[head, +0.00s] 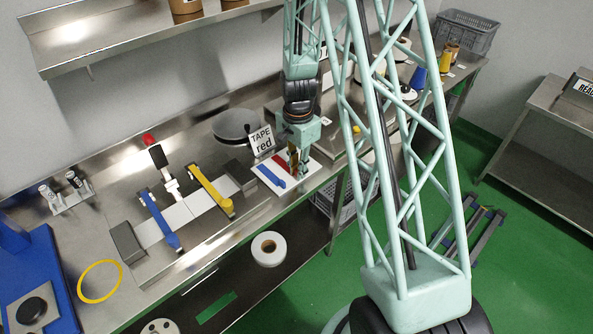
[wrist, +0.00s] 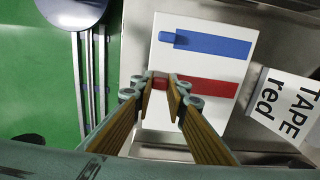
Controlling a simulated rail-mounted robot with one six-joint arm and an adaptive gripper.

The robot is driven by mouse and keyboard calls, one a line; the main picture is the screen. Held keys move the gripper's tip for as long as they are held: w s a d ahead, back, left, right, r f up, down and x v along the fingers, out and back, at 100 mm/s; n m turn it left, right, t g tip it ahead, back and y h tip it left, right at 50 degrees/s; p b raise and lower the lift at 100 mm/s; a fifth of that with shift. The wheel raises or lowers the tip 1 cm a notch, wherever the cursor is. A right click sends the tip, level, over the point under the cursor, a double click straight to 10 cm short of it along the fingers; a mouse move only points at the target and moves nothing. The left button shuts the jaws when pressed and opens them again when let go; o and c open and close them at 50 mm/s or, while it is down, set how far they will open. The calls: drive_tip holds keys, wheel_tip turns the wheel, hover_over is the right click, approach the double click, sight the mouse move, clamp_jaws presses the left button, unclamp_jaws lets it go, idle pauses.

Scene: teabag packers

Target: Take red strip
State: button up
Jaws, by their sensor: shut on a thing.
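The red strip (wrist: 208,87) lies across a white board (wrist: 168,65) in the wrist view, with a raised tab at its left end. It also shows in the head view (head: 281,162), beside my gripper. My gripper (wrist: 161,84) is shut on the tab end of the red strip, with one fingertip on each side. The fingertips are low over the board, and the strip appears to lie flat on it. A blue strip (wrist: 212,44) with a similar tab lies parallel on the same board, apart from the gripper. A sign reading "TAPE red" (wrist: 285,107) stands beside the board.
The steel bench (head: 230,240) holds blue and yellow bars (head: 210,190) to the left and a round grey pan (head: 236,122) behind the board. A shelf (head: 130,40) hangs above. A white roll (head: 269,248) sits below the bench front.

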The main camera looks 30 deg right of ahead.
drive_tip(key=shift+r, duration=1.55)
drive_tip(key=shift+s+r, duration=0.1)
drive_tip(key=shift+r, duration=0.05)
drive_tip(key=s+r+b, duration=0.1)
drive_tip(key=s+b, duration=0.1)
drive_tip(key=s, duration=1.3)
drive_tip(key=shift+s+r, duration=0.25)
drive_tip(key=shift+s, duration=0.15)
